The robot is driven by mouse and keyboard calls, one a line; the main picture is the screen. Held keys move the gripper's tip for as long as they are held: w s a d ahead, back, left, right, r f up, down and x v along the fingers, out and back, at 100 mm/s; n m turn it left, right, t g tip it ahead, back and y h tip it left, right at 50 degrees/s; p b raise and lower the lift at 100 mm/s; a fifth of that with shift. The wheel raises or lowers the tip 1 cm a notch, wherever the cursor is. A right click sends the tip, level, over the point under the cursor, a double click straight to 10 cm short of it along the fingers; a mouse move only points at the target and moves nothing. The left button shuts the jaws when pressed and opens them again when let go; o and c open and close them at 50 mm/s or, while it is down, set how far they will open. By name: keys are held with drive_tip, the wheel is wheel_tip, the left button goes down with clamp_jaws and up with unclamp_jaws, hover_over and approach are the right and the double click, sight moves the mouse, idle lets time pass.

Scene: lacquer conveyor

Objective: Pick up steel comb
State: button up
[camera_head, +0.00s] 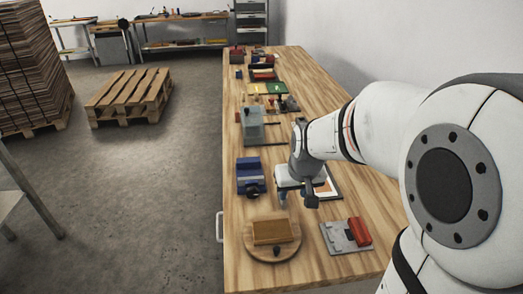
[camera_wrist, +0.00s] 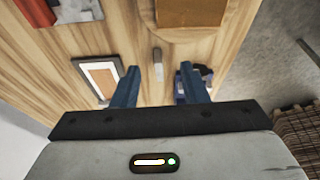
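My gripper (camera_wrist: 158,70) is open, with its two blue fingers spread apart, above the wooden bench; in the head view it hangs (camera_head: 297,199) between the blue vise and the framed panel. A small narrow grey strip (camera_wrist: 157,63), which looks like the steel comb, lies on the bench in the wrist view. It appears between the fingertips, below them, and nothing is held. Its teeth are too small to make out. In the head view I cannot make out the comb; my gripper may hide it.
The wooden bench (camera_head: 330,92) holds a blue vise (camera_head: 250,176), a framed panel (camera_wrist: 100,76), a round board with a brown block (camera_head: 272,231), and a grey plate with a red block (camera_head: 358,231). A grey-green machine (camera_head: 251,124) stands farther back. A pallet (camera_head: 130,96) is on the floor.

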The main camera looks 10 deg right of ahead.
drive_tip(key=shift+t, duration=0.3)
drive_tip(key=w+f, duration=0.2)
drive_tip(key=w, duration=0.1)
drive_tip(key=w+f, duration=0.2)
drive_tip(key=w, duration=0.1)
drive_tip(key=w+f, duration=0.2)
drive_tip(key=w, duration=0.1)
drive_tip(key=shift+w+d+f, duration=0.2)
drive_tip(key=shift+w+d, duration=0.1)
drive_tip(key=shift+w, duration=0.05)
drive_tip(key=x, duration=0.3)
drive_tip(key=shift+w, duration=0.35)
drive_tip(key=p+x, duration=0.1)
drive_tip(key=x, duration=0.4)
drive_tip(key=shift+w+a+f, duration=0.1)
drive_tip(key=shift+f, duration=0.2)
drive_tip(key=shift+c, duration=0.6)
clamp_jaws()
